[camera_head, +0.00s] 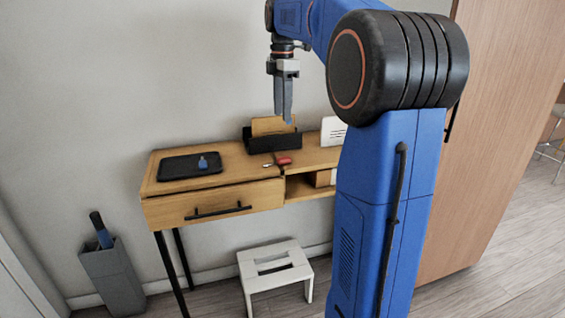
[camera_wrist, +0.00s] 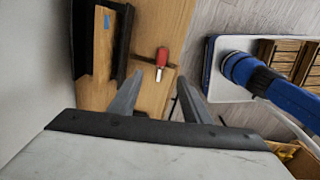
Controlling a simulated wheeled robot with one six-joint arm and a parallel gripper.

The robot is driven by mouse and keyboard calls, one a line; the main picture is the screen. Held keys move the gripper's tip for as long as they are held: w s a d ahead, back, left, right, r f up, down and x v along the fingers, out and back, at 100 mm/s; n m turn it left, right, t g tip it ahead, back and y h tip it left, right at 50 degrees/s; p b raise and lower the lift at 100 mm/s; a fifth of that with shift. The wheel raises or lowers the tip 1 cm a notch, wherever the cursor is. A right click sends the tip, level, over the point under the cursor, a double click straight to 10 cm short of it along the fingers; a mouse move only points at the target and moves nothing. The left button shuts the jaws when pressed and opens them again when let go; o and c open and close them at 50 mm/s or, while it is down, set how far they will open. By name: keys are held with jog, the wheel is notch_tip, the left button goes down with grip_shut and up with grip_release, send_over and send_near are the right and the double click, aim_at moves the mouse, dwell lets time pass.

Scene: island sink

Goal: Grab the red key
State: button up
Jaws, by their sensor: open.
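The red key (camera_head: 282,160) lies on the wooden desk top near its front edge, in front of the black letter holder. It has a red head and a short metal shaft. In the wrist view the key (camera_wrist: 162,57) shows beyond my fingertips, around the middle of the picture's width. My gripper (camera_head: 284,118) hangs above the desk, pointing down, apart from the key. In the wrist view its two fingers (camera_wrist: 157,80) are spread with nothing between them.
A white stool (camera_head: 272,273) and grey bin (camera_head: 112,277) stand on the floor.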

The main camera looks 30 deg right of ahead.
send_over(283, 158)
jog(key=f, duration=0.9)
jog(key=shift+w+d+f, duration=0.1)
jog(key=shift+w+f, duration=0.1)
jog(key=shift+w, duration=0.05)
jog(key=shift+s+f, duration=0.2)
jog(key=shift+f, duration=2.65)
grip_shut()
